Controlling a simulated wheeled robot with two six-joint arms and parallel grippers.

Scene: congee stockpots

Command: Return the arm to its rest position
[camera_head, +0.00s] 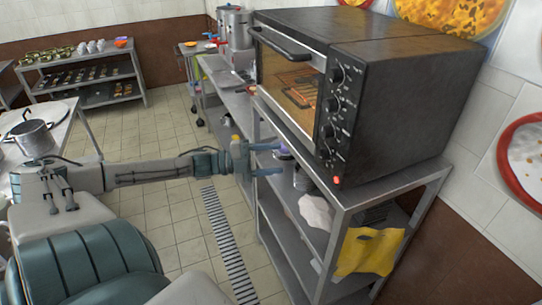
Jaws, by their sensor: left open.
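My left arm (150,172) comes in from the left and stretches across the middle of the view. My left gripper (268,160) is at its end, with its two blue fingers apart and nothing seen between them. The fingers point right, in front of the left side of the metal rack below the black oven (395,80). I cannot tell whether they touch the rack. My right gripper is not in view.
A counter with stockpots (235,28) stands behind. A pot (32,136) sits on a table at left. The tiled floor around the drain grate (228,245) is clear.

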